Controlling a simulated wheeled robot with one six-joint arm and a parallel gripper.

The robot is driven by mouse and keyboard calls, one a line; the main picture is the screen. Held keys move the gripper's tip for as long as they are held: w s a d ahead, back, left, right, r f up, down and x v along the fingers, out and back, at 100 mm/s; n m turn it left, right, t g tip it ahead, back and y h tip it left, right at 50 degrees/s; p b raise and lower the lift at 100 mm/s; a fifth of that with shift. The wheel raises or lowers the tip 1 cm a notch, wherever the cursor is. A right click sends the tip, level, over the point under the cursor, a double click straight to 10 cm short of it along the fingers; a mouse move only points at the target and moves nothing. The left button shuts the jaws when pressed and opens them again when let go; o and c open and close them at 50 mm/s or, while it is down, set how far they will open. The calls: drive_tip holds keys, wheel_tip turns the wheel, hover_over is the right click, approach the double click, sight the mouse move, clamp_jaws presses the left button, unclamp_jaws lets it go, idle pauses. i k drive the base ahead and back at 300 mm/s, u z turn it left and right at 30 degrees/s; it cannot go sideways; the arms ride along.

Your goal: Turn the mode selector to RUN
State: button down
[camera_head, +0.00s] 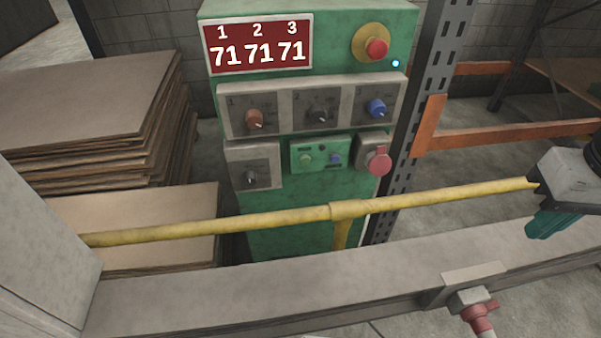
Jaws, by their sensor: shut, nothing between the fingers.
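A green control cabinet (300,222) stands in the middle of the view. Its upper grey row carries a brown knob (254,118), a black knob (318,115) and a blue knob (377,107). A separate grey plate at lower left carries a dark knob (251,176). The labels are too small to read, so I cannot tell which knob is the mode selector or where RUN lies. My gripper (545,228), with teal fingers, is at the right edge, shut and empty, well to the right of the cabinet and touching none of the knobs.
A yellow rail (265,219) crosses in front of the cabinet's lower part. A grey beam (260,288) with a red-handled valve (478,308) lies nearer. A red mushroom button (376,48) and red round fitting (378,161) are on the cabinet. Stacked boards (85,105) stand left.

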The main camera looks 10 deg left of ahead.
sight(250, 178)
drive_tip(key=z, duration=1.25)
drive_tip(key=k, duration=0.95)
drive_tip(key=u, duration=1.25)
